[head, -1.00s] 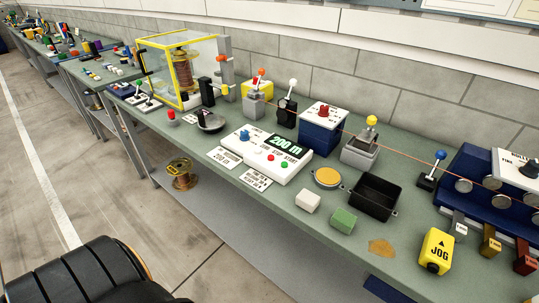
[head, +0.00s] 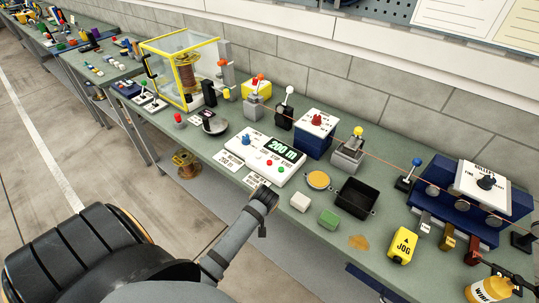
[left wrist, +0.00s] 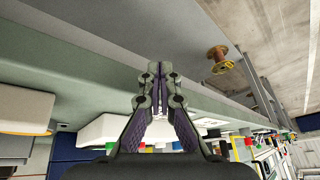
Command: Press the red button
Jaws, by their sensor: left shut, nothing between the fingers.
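The white console (head: 258,163) with a green "200 m" display stands near the front edge of the bench. Its red button (head: 268,162) sits beside a green button (head: 281,169), with a blue knob (head: 246,140) farther left. My left arm now reaches up from the bottom to the bench's front edge, just in front of the console. My left gripper (left wrist: 157,72) is shut and empty in the left wrist view; its fingertips are not clear in the head view. The console's white side (left wrist: 108,128) shows behind the fingers. My right gripper is not in view.
A white block (head: 300,202), a green block (head: 329,219) and a black bin (head: 356,198) stand right of the console. Another red knob (head: 317,119) tops a blue box behind. A red mushroom knob (head: 179,118) stands left. A wire spool (head: 186,162) sits below.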

